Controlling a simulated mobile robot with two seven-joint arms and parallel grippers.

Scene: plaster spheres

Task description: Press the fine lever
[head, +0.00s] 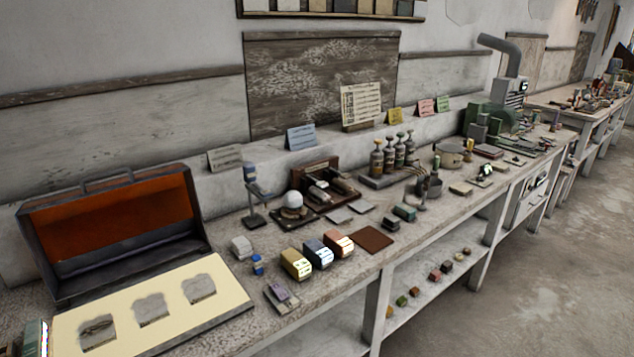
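No part clearly labelled as the fine lever can be read at this size. A small grey device with a purple top (282,296) lies at the bench's front edge. A white plaster sphere (293,198) sits on a dark round base. A blue and grey upright stand (252,195) is just left of it. A dark brown machine with light rollers (328,181) stands behind and to the right of the sphere. I cannot tell which of these carries the lever. Neither of my grippers is in view.
An open case with an orange lining (115,222) and a cream tray with three cutouts (240,300) fill the left. Three coloured boxes, including a yellow one (296,264), stand near a brown mat (373,239). Several bottles (377,160) stand farther back. Floor at right is clear.

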